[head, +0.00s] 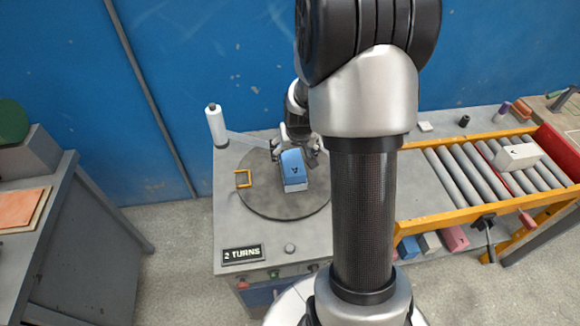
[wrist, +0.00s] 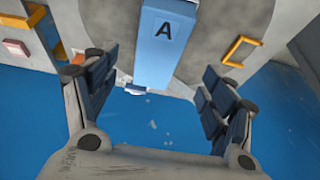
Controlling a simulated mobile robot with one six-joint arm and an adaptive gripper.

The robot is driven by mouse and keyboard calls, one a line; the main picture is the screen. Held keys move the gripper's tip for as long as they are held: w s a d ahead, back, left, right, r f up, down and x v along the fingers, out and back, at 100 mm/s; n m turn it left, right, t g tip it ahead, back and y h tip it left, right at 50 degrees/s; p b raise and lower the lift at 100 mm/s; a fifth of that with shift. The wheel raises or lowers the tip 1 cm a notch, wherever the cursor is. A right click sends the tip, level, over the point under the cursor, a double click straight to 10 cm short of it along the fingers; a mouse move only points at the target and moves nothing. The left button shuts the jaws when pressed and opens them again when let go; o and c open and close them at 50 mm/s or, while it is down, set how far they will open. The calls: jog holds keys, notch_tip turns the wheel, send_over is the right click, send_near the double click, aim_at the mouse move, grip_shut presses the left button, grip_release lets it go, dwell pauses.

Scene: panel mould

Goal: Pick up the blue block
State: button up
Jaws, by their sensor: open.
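The blue block (head: 293,170) has a dark letter A on its top and stands on the round grey turntable (head: 275,205) of the grey workbench. In the wrist view the blue block (wrist: 166,45) is at the top middle, ahead of the gap between the fingers. My gripper (head: 295,150) is at the far end of the block in the head view. My own arm hides the right part of the turntable in the head view.
A yellow bracket (head: 243,178) sits on the turntable's left side. A white cylinder (head: 216,125) stands at the bench's back left, and a "2 TURNS" sign (head: 243,254) at its front. A roller conveyor (head: 470,170) with a white block (head: 516,157) lies to the right.

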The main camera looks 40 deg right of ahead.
aim_at(292, 158)
jog(key=x, duration=0.3)
jog(key=shift+b, duration=0.35)
jog(key=shift+w+d+b+x, duration=0.15)
jog(key=shift+b+x, duration=0.45)
jog(key=shift+x, duration=0.9)
jog(key=shift+w+d+b+x, duration=0.15)
jog(key=shift+b+x, duration=0.4)
jog(key=shift+x, duration=0.95)
jog(key=shift+r, duration=0.2)
jog(key=c, duration=1.6)
